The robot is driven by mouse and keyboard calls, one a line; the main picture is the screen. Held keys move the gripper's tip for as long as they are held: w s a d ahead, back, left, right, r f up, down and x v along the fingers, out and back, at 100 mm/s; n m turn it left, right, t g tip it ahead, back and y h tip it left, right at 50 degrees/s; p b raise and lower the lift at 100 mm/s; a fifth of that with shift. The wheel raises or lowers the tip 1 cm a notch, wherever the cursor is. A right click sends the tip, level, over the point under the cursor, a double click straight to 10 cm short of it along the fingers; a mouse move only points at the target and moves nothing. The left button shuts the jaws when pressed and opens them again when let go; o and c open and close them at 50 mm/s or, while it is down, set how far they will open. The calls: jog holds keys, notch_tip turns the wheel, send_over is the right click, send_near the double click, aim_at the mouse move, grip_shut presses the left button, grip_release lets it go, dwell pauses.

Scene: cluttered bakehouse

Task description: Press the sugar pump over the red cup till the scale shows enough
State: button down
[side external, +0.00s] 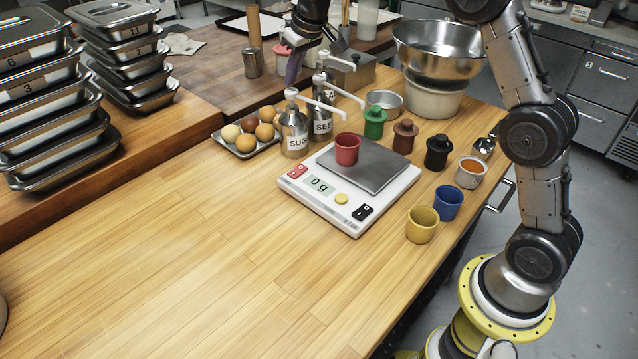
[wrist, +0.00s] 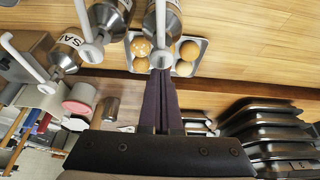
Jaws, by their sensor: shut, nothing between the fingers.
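The sugar pump (side external: 294,137) is a steel canister labelled SUG, with a white head and a long white spout reaching toward the red cup (side external: 347,149). The red cup stands upright on the steel plate of the scale (side external: 318,198), whose display reads 0 g. My gripper (side external: 290,84) is shut and empty, pointing down just above the sugar pump's head. In the wrist view the fingertips (wrist: 161,73) lie right by the white pump head (wrist: 162,58). I cannot tell whether they touch. The cup and scale are not visible in the wrist view.
A second pump (side external: 321,120), labelled SEE, stands close behind the sugar pump, with a salt pump (wrist: 52,70) beyond. Green (side external: 374,124), brown, black, blue and yellow vessels flank the scale. The front table is clear.

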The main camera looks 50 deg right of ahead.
jog(key=shift+f, duration=0.85)
jog(key=shift+s+f, duration=0.1)
jog(key=shift+f, duration=0.5)
jog(key=shift+r, duration=4.05)
